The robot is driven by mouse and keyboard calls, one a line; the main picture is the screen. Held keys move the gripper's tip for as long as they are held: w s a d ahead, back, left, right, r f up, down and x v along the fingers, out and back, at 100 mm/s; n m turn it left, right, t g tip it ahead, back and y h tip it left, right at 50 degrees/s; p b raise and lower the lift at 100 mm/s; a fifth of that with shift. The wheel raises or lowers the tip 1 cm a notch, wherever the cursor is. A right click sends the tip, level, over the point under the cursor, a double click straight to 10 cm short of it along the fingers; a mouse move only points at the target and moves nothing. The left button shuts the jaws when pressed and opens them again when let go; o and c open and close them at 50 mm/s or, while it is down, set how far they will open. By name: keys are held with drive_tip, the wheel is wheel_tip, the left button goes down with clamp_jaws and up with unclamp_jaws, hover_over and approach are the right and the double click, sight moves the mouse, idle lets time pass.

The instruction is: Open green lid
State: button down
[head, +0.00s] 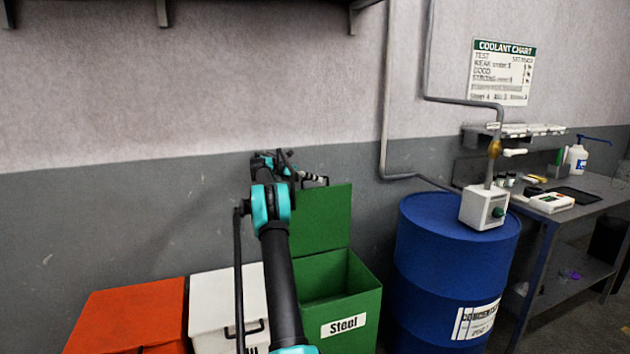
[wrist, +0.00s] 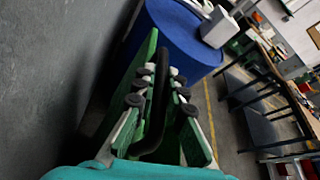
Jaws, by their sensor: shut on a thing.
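The green bin (head: 351,305) labelled "Steel" stands against the wall in the head view. Its green lid (head: 323,218) stands upright at the back, and the bin's mouth is open. My gripper (head: 316,178) is at the lid's top edge, partly hidden behind my arm. In the wrist view my gripper (wrist: 160,88) is shut on a dark bar, the lid's handle (wrist: 155,112), which runs between the fingers. The exact contact is hard to see there.
A white bin (head: 218,302) and an orange bin (head: 128,315) stand to the left, lids down. A blue drum (head: 440,255) with a pump unit (head: 484,207) stands close on the right. A workbench (head: 560,205) is farther right. The wall is right behind the lid.

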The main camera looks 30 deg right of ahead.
drive_tip(key=c, duration=1.6)
unclamp_jaws()
drive_tip(key=shift+o, duration=0.2)
drive_tip(key=v, duration=1.2)
drive_tip(key=shift+f, duration=0.15)
